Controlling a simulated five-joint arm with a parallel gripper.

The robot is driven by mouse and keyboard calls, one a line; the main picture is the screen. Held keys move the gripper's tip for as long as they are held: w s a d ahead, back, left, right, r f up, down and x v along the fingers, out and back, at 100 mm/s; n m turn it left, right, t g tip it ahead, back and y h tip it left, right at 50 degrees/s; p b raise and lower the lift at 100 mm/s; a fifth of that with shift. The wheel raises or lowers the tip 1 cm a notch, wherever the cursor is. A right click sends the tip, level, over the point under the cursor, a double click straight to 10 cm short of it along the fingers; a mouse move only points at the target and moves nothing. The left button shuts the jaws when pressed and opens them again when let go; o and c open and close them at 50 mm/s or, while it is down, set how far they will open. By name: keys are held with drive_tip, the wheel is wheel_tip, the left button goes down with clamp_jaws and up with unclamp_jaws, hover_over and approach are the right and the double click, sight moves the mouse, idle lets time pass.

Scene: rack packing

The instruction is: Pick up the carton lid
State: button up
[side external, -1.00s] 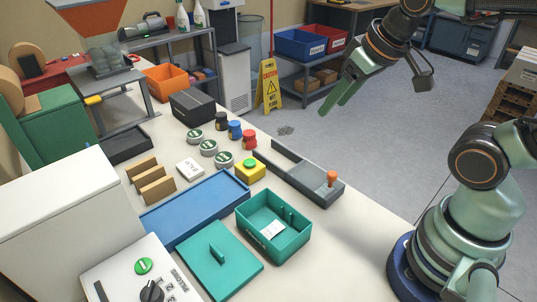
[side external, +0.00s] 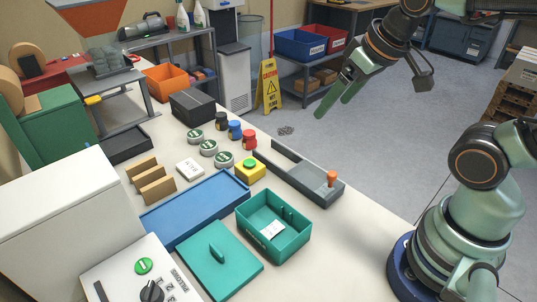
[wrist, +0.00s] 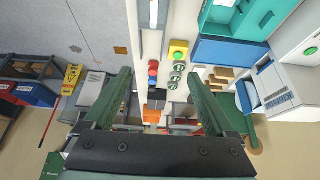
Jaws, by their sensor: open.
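The teal carton lid (side external: 213,268) lies flat on the table in the side external view, with a raised handle on top. The open teal carton (side external: 273,238) stands just right of it, with a white card inside. In the wrist view the carton (wrist: 240,20) shows at the top right, cut by the frame edge. My gripper (side external: 336,106) is open and empty, raised in the air past the far side of the table, well away from the lid. Both green fingers of my gripper (wrist: 160,95) show apart in the wrist view.
A blue tray (side external: 195,210) lies beside the lid and carton. A grey fixture with an orange knob (side external: 331,178), a yellow button box (side external: 250,170) and several round tins (side external: 209,148) stand further back. A white machine with a control panel (side external: 143,275) borders the lid's left.

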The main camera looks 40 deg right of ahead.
drive_tip(key=n+g, duration=0.6)
drive_tip(key=n, duration=1.2)
hover_over(216, 249)
wheel_tip(216, 249, down, 12)
drive_tip(key=r, duration=0.1)
drive_tip(key=f, duration=0.6)
drive_tip(key=shift+d+f, duration=0.2)
drive_tip(key=shift+d, duration=0.05)
drive_tip(key=shift+a+f, duration=0.15)
drive_tip(key=shift+f, duration=1.35)
drive_tip(key=shift+a+f, duration=0.1)
drive_tip(key=shift+f, duration=1.35)
drive_tip(key=c, duration=1.4)
